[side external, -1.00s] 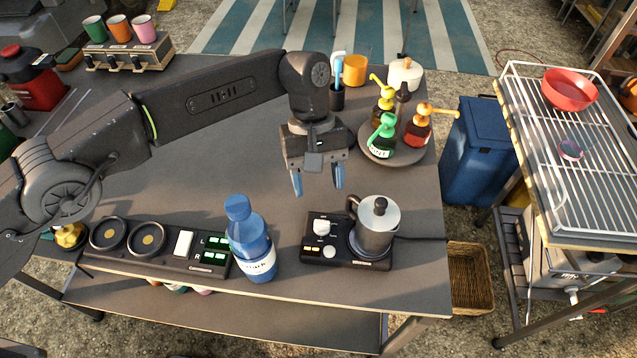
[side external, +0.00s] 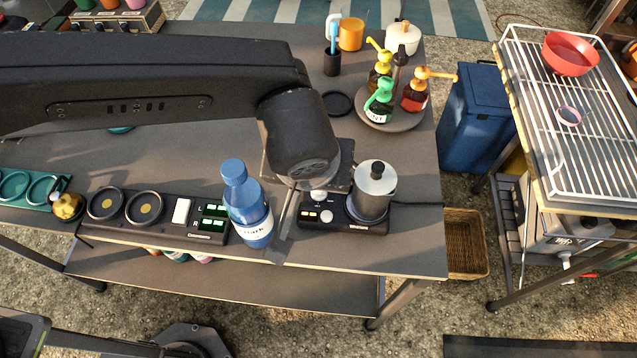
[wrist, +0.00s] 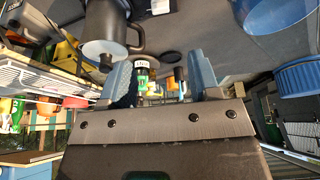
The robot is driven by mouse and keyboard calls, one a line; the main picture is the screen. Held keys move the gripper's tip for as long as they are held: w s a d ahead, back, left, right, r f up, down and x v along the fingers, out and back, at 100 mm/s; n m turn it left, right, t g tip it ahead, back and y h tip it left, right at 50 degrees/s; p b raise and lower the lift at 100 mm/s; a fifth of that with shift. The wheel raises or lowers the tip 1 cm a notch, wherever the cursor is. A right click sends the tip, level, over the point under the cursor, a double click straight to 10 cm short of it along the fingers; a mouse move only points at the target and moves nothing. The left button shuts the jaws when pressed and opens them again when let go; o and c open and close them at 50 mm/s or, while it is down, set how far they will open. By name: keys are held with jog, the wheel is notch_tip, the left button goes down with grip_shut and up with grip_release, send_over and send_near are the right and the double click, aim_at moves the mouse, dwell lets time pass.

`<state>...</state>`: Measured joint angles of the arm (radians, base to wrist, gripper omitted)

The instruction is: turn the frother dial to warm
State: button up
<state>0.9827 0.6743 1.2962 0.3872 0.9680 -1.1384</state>
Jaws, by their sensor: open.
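The frother is a black base (side external: 372,226) with a steel jug (side external: 374,188) on its right side. It has a white dial (side external: 319,195) at its left rear, with lit buttons and a round white button in front. My wrist partly covers the dial in the side view, so its setting cannot be read. My gripper (wrist: 160,80) is open and empty, close above the left part of the frother. Its blue fingertips show in the wrist view, where the jug (wrist: 103,40) appears at upper left. In the side view the fingertips are mostly hidden behind my wrist.
A blue bottle (side external: 246,205) stands close left of the frother and my gripper. A scale-like panel with two round pads (side external: 145,207) lies further left. A round tray (side external: 392,122) with pump bottles stands behind. A wire rack (side external: 560,110) is off to the right.

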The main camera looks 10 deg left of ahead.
aim_at(318, 195)
jog(key=x, duration=1.3)
jog(key=shift+w+f, duration=0.1)
jog(key=shift+f, duration=0.2)
jog(key=shift+c, duration=0.4)
jog(key=c, duration=0.8)
jog(key=shift+a+m+h, duration=0.15)
jog(key=shift+m+h, duration=0.45)
jog(key=shift+m, duration=1)
jog(key=shift+c, duration=0.2)
jog(key=o, duration=0.9)
jog(key=v, duration=1.3)
jog(key=shift+a+r, duration=0.1)
jog(key=shift+r, duration=0.3)
